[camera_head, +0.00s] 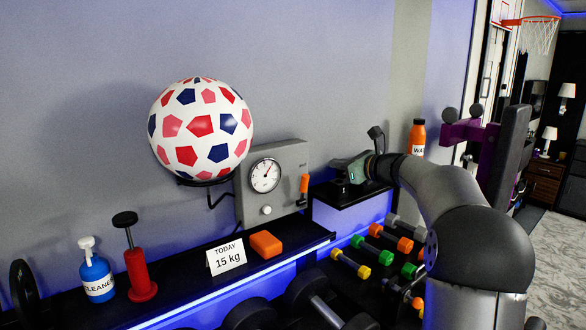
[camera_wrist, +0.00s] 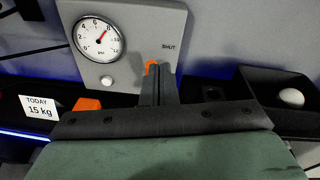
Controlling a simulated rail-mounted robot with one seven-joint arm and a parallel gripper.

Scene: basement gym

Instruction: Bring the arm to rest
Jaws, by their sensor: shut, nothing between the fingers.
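My gripper (camera_head: 338,184) is right of the grey gauge panel (camera_head: 287,158), over the black shelf. Its fingers are shut and empty. In the wrist view the closed fingers (camera_wrist: 158,86) stand in front of the lower part of the panel (camera_wrist: 148,22) and partly cover the orange lever handle (camera_wrist: 151,67). In the head view the orange handle (camera_head: 304,183) shows whole, with a visible gap between it and the gripper. My arm reaches in from the right, bent at the elbow.
A patterned ball (camera_head: 201,123) rests on a wall holder left of the panel. An orange block (camera_head: 266,244), a "15 kg" card (camera_head: 226,258), a red pump (camera_head: 139,272) and a cleaner bottle (camera_head: 97,278) stand on the shelf. Coloured dumbbells (camera_head: 350,263) lie below. An orange bottle (camera_head: 417,138) stands behind my arm.

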